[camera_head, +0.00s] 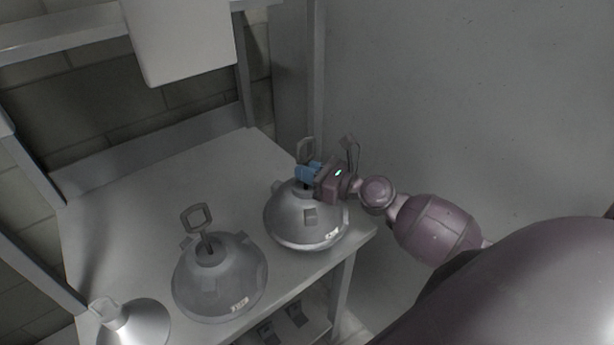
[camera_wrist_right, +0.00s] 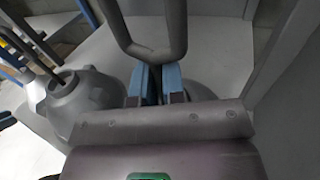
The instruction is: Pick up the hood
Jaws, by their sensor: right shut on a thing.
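A grey metal hood (camera_head: 303,222) with a loop handle on top is at the right end of the table (camera_head: 160,190). My right gripper (camera_head: 305,174) is at the top of this hood, with its blue fingers shut on the handle's stem just below the loop. In the right wrist view the handle loop (camera_wrist_right: 150,45) rises past the closed fingers (camera_wrist_right: 158,84). The hood is upright; I cannot tell whether its rim touches the table. The gripper hides part of the hood's top. My left gripper is not in view.
A second hood (camera_head: 220,285) stands close to the left, also seen in the wrist view (camera_wrist_right: 92,100). A white box-like panel (camera_head: 183,40) hangs above. A table post and wall (camera_head: 450,100) are near. The table's back is clear.

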